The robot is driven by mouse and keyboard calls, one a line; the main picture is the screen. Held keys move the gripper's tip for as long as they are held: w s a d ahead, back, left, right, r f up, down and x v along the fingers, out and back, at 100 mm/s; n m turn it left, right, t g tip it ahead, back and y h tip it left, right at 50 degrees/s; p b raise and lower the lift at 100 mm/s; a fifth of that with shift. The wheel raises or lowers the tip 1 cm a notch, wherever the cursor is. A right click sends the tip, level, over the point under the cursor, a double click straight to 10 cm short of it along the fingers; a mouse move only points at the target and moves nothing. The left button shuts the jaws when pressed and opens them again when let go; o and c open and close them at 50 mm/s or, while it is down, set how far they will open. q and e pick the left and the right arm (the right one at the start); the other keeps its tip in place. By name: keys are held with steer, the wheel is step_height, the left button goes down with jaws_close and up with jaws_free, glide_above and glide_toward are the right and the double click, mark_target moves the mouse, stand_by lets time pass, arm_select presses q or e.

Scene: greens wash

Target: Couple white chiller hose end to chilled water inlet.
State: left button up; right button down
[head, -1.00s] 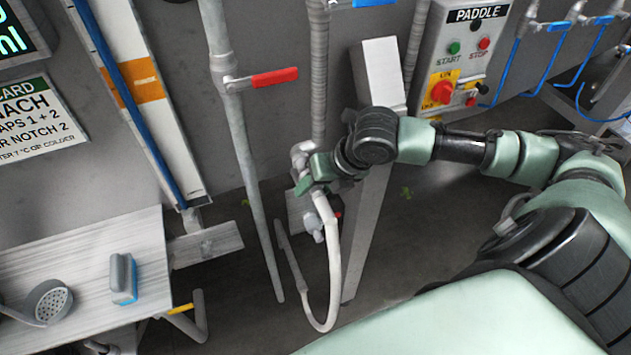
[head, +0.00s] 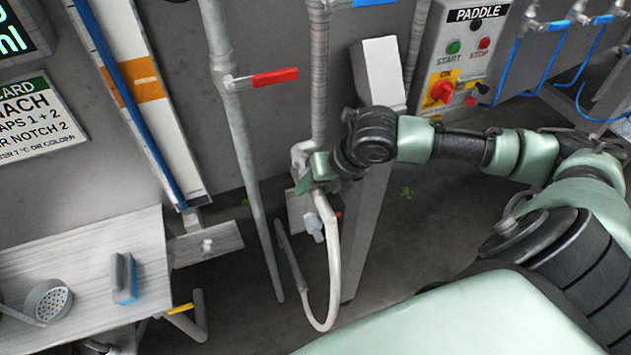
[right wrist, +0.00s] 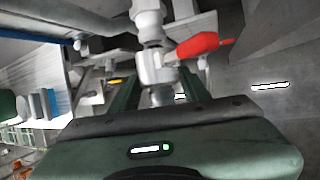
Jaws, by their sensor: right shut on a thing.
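The white chiller hose (head: 334,262) hangs in a U-shaped loop in the middle of the head view. My right gripper (head: 314,182) is shut on its upper end, close to the wall piping. In the right wrist view the white hose end (right wrist: 160,97) shows between the fingers. A pale metal fitting with a red lever (right wrist: 205,45) is right ahead and looks lined up with it. I take this fitting for the chilled water inlet, but no label is readable. In the head view the gripper partly hides this spot, so I cannot tell whether they touch. My left gripper is out of view.
A grey pipe with a red handle (head: 275,77) runs down left of the hose. A slanted grey post (head: 372,200) stands just right of it. The paddle control box (head: 465,60) is at upper right. A bench (head: 85,265) with a strainer and brush is at lower left.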

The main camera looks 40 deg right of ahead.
steer(key=shift+w+d+r, duration=0.1)
steer(key=shift+w+d, duration=0.15)
steer(key=shift+w, duration=0.85)
steer(key=shift+w+d, duration=0.25)
steer(key=shift+w, duration=0.8)
steer(key=c, duration=0.6)
jaws_free()
steer(key=b+v, duration=0.2)
steer(key=v, duration=0.5)
steer(key=shift+s+d+r, duration=0.1)
steer(key=shift+s+r, duration=0.1)
steer(key=shift+r, duration=0.1)
